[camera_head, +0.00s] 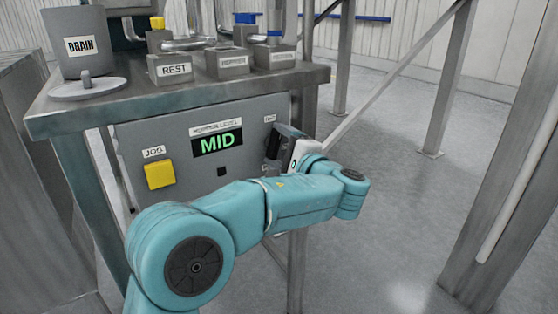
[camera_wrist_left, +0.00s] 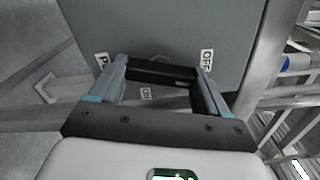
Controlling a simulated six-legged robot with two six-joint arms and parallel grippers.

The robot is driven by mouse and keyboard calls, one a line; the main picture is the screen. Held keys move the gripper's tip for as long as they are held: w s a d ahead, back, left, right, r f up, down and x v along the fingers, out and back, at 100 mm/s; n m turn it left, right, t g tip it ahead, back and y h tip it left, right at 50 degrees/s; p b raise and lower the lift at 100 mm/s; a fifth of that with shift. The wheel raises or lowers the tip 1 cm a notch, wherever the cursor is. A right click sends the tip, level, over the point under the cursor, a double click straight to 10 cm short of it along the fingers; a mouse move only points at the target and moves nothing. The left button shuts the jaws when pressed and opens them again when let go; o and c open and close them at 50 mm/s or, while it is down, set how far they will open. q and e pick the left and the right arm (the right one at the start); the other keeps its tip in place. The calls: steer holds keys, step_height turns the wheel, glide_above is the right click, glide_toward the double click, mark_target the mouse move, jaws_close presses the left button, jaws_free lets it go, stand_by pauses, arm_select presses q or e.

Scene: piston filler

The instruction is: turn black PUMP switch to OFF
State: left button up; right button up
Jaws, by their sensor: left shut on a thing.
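The black PUMP switch shows in the left wrist view as a dark bar (camera_wrist_left: 160,73) between my left gripper's fingers (camera_wrist_left: 160,68). The gripper is shut on it, a finger at each end of the bar. An OFF label (camera_wrist_left: 207,60) sits just beside the right finger, an ON label (camera_wrist_left: 146,93) below the bar, and a partly hidden label starting with P (camera_wrist_left: 102,60) by the left finger. In the head view my left gripper (camera_head: 276,146) is at the panel's right end and hides the switch. I cannot tell the switch's exact setting. My right gripper is not in view.
The grey panel (camera_head: 262,106) carries a yellow JOG button (camera_head: 160,174) and a green MID display (camera_head: 218,142). Above it, the bench top (camera_head: 116,102) holds a DRAIN bucket (camera_head: 80,47) and a REST block (camera_head: 174,71). Metal posts (camera_head: 446,75) stand at the right; floor between is clear.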

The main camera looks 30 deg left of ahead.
arm_select(q)
steer(key=shift+f+n+b, duration=0.1)
steer(key=shift+n+b, duration=1.4)
steer(key=shift+n, duration=0.2)
arm_select(e)
steer(key=shift+w+d+f, duration=0.2)
steer(key=shift+f, duration=0.65)
steer(key=shift+w+d+f, duration=0.15)
steer(key=shift+w+f, duration=0.05)
steer(key=shift+f, duration=0.65)
arm_select(q)
steer(key=o, duration=1)
steer(key=p+v, duration=0.3)
steer(key=v, duration=1.3)
steer(key=shift+s+d, duration=0.1)
steer(key=shift+d, duration=0.05)
arm_select(e)
steer(key=r, duration=0.2)
steer(key=shift+s+a+r, duration=0.25)
steer(key=shift+s+r, duration=0.05)
